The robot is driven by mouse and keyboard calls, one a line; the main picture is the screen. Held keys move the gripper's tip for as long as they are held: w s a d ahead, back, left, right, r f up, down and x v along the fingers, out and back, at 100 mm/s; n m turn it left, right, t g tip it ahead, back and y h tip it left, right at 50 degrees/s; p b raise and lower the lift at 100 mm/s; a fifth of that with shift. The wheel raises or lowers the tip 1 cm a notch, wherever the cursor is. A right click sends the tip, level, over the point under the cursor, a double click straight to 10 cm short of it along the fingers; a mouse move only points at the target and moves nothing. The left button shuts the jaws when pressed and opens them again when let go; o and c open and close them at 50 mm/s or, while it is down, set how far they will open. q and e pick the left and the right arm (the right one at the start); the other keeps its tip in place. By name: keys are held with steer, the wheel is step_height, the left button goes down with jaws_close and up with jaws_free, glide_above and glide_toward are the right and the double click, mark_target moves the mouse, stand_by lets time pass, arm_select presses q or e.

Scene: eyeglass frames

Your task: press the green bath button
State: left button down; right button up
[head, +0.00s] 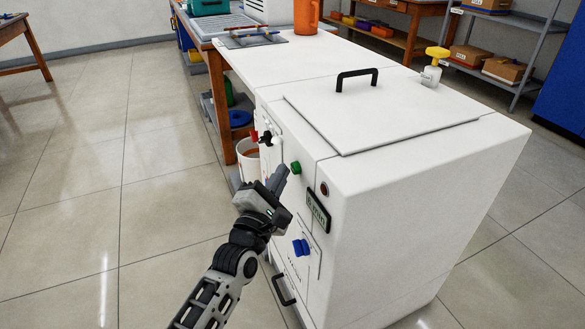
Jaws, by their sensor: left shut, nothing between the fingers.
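The green bath button (296,167) is a small green knob on the front panel of the white bath cabinet (440,190). My left gripper (283,172) comes up from the lower left and is shut, with nothing held. Its fingertips are just left of the green button and slightly below it in the head view. I cannot tell whether they touch it or how far in front of it they are. My right gripper is not in view.
A dark red button (324,189), a display (318,212) and a blue knob (301,246) share the panel. A lid with a black handle (357,75) lies on top, near a yellow-topped valve (433,65). A white bucket (248,158) stands behind my gripper. Open floor lies left.

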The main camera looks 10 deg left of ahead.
arm_select(q)
steer(key=shift+w+d, duration=0.25)
steer(key=shift+d, duration=0.15)
stand_by(0.4)
stand_by(0.4)
steer(key=shift+s+a, duration=0.55)
steer(key=shift+a, duration=0.2)
steer(key=shift+s+a+p, duration=0.4)
steer(key=shift+s+a, duration=0.3)
steer(key=shift+a, duration=0.35)
steer(key=shift+s+a+p, duration=0.4)
steer(key=shift+s+a, duration=0.3)
steer(key=shift+a, duration=0.35)
